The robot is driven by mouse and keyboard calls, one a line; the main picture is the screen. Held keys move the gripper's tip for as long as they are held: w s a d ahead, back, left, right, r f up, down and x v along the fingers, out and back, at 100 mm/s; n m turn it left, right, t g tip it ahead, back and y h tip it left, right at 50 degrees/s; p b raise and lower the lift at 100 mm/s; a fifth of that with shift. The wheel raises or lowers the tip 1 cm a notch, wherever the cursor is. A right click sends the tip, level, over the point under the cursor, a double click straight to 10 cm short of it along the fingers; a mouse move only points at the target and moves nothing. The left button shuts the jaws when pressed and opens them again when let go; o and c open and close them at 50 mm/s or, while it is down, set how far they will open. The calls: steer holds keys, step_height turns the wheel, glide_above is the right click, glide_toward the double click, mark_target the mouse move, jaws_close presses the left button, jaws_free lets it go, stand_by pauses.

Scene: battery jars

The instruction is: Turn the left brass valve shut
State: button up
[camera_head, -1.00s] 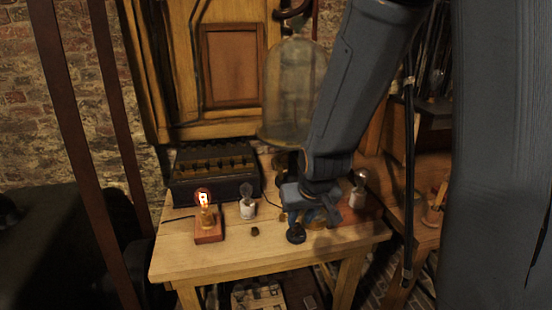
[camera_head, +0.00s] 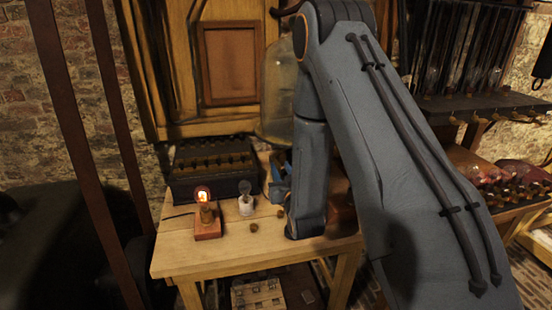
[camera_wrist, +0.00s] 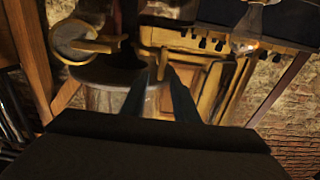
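In the wrist view, which looks upside down, two dark blue fingers of my gripper (camera_wrist: 157,72) stand apart with a gap between them. A narrow upright brass piece (camera_wrist: 162,60), which may be a valve handle, shows at the gap, close to the right fingertip; I cannot tell whether they touch. A round brass valve with a bar-like handle (camera_wrist: 75,42) is at the upper left, apart from the fingers. In the head view my gripper (camera_head: 280,182) is partly visible at the table's rear, beside the dark box. My arm hides the valves there.
The wooden table (camera_head: 190,262) carries a glowing lamp on a red block (camera_head: 207,230), an unlit bulb (camera_head: 245,203) and a dark battery box (camera_head: 213,170). A tall glass bell jar (camera_head: 278,95) stands behind my arm. The front left tabletop is mostly clear.

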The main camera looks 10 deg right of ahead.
steer(key=w+p, duration=0.2)
steer(key=w, duration=0.5)
steer(key=shift+w, duration=0.25)
steer(key=shift+c, duration=0.4)
jaws_close()
